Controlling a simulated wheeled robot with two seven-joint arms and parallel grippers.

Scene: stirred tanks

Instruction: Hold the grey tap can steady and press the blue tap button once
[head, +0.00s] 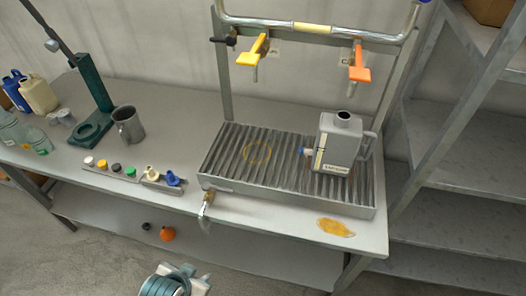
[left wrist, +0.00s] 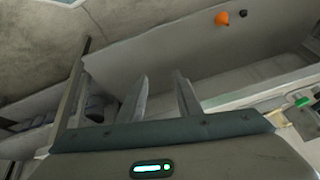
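The grey tap can (head: 339,145) stands upright on the ribbed drip tray, near its right end. It has a round neck on top, a handle on its right side and a label on its front. My left gripper (head: 178,274) is at the bottom edge of the head view, in front of the bench and well apart from the can. In the left wrist view its two fingers (left wrist: 160,92) stand apart with nothing between them. The can is not visible there. My right gripper is in neither view.
The ribbed tray (head: 225,186) has a drain tap at its front left corner. A yellow tap (head: 252,52) and an orange tap (head: 360,65) hang above. A spill (head: 335,228) lies on the bench front. Caps, a mug (head: 128,124) and bottles stand left. An orange funnel (head: 167,233) is below.

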